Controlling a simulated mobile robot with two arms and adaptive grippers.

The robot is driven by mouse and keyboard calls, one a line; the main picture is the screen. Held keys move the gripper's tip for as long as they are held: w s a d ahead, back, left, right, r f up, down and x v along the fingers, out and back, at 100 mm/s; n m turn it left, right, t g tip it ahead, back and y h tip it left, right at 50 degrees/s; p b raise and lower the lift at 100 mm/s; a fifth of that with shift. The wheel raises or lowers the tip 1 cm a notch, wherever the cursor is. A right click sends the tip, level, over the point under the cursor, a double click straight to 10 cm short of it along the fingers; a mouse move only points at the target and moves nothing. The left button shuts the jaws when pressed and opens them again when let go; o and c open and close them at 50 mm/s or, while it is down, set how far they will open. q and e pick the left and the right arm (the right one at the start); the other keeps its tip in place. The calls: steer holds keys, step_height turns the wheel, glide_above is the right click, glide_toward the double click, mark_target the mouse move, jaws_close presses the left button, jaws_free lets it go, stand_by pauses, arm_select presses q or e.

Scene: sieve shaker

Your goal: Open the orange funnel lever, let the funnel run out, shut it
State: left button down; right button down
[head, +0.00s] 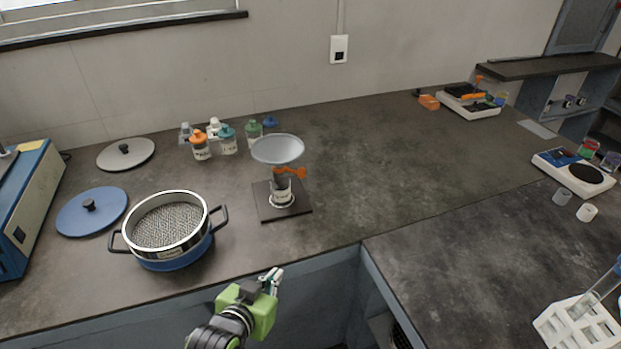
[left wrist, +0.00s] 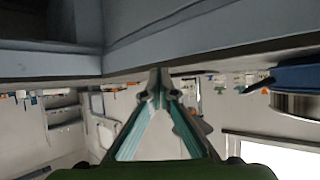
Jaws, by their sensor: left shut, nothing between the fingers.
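The grey-blue funnel (head: 278,148) stands upright over a dark base plate (head: 264,208) on the bench. Its orange lever (head: 297,173) sticks out to the right below the bowl. I cannot tell from its angle whether the valve is open. A small clear container (head: 281,192) stands under the outlet; its contents are too small to tell. My left gripper (head: 273,276) is shut and empty near the bench's front edge, in front of and apart from the funnel. Its closed fingers also show in the left wrist view (left wrist: 160,82). My right gripper is in neither view.
A sieve pan (head: 167,224) with side handles stands left of the funnel, beside a blue lid (head: 91,211) and a grey lid (head: 126,154). Several bottles (head: 228,139) stand behind. A white tube rack (head: 577,325) stands at lower right.

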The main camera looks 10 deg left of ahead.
mark_target(301, 174)
arm_select(q)
steer(key=w+r+t, duration=0.5)
steer(key=w+r, duration=0.2)
steer(key=r, duration=0.4)
steer(key=shift+r+n+t, duration=0.25)
steer(key=shift+n+t, duration=0.05)
steer(key=shift+n, duration=0.1)
steer(key=shift+w+a, duration=0.1)
steer(key=shift+w, duration=0.05)
steer(key=w, duration=0.4)
steer(key=w+p, duration=0.1)
steer(key=w, duration=0.4)
steer(key=w+p, duration=0.1)
steer(key=w, duration=0.4)
steer(key=shift+f, duration=0.3)
